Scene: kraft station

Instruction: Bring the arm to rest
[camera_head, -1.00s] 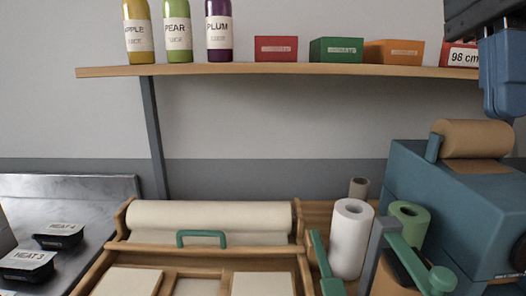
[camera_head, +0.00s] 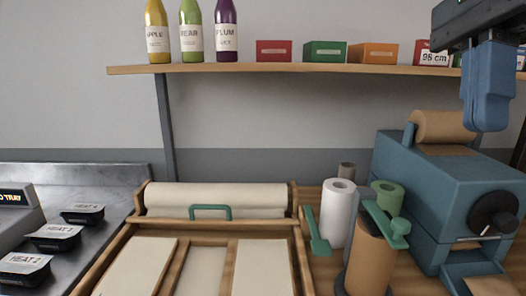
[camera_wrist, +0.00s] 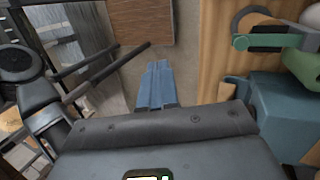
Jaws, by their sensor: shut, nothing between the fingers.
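My gripper (camera_head: 488,122) hangs at the top right of the head view, its blue fingers pointing down. It is in front of the shelf's right end and above the blue paper machine. In the wrist view my gripper (camera_wrist: 158,68) shows its blue fingers side by side, shut and empty. The fingers touch nothing that I can see. Most of my arm is outside the head view.
A wooden shelf (camera_head: 270,69) holds bottles and small boxes. Below are the blue machine (camera_head: 450,190) with a brown roll, a white roll (camera_head: 338,212), a brown roll (camera_head: 371,255), and a wooden paper dispenser (camera_head: 215,219). Black meat trays (camera_head: 56,237) stand on the left metal counter.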

